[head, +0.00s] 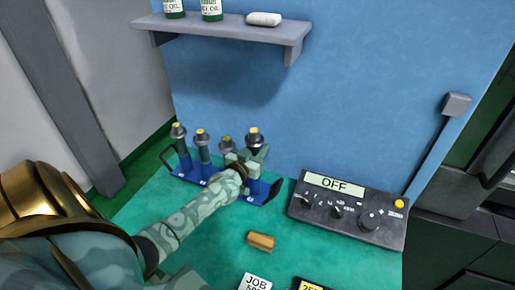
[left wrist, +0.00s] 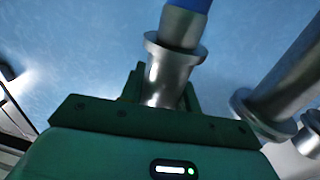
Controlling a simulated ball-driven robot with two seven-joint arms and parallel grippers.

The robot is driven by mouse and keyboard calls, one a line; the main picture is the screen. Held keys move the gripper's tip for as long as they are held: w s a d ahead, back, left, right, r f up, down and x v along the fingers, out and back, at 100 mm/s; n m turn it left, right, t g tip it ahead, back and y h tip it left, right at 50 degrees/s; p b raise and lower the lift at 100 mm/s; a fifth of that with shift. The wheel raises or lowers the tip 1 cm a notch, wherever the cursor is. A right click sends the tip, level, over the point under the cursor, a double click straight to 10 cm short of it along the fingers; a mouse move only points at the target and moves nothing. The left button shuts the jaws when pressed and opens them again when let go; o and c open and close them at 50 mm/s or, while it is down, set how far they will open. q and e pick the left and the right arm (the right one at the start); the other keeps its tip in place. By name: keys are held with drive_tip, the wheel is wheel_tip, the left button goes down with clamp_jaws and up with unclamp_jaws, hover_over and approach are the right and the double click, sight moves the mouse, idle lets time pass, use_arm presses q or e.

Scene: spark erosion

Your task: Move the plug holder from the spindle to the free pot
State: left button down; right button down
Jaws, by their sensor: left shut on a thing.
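A blue rack (head: 188,176) with black end handles stands on the green bench top. Several grey plug holders with yellow tops stand along it, the leftmost (head: 178,131) at its left end. My left gripper (head: 246,160) is at the rack's right end, shut on a plug holder (head: 254,138) whose dark collar and yellow top show above the fingers. In the left wrist view the green fingers close around its metal shank (left wrist: 168,85), below a flange. The gripper hides the pot beneath, so seating is unclear. The spindle cannot be made out. My right gripper is not in view.
A black control box (head: 348,212) reading OFF sits right of the rack. A brown block (head: 261,241) and a JOB card (head: 256,282) lie nearer on the bench. A grey shelf (head: 228,32) with bottles hangs above. Neighbouring metal holders (left wrist: 285,85) are close beside the gripper.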

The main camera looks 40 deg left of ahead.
use_arm(q)
drive_tip(key=shift+f+b, duration=1.15)
drive_tip(key=shift+f, duration=0.35)
drive_tip(key=shift+f+b, duration=1)
drive_tip(key=shift+f, duration=0.35)
drive_tip(key=c, duration=1)
unclamp_jaws()
drive_tip(key=shift+o, duration=0.4)
drive_tip(key=shift+s, duration=0.1)
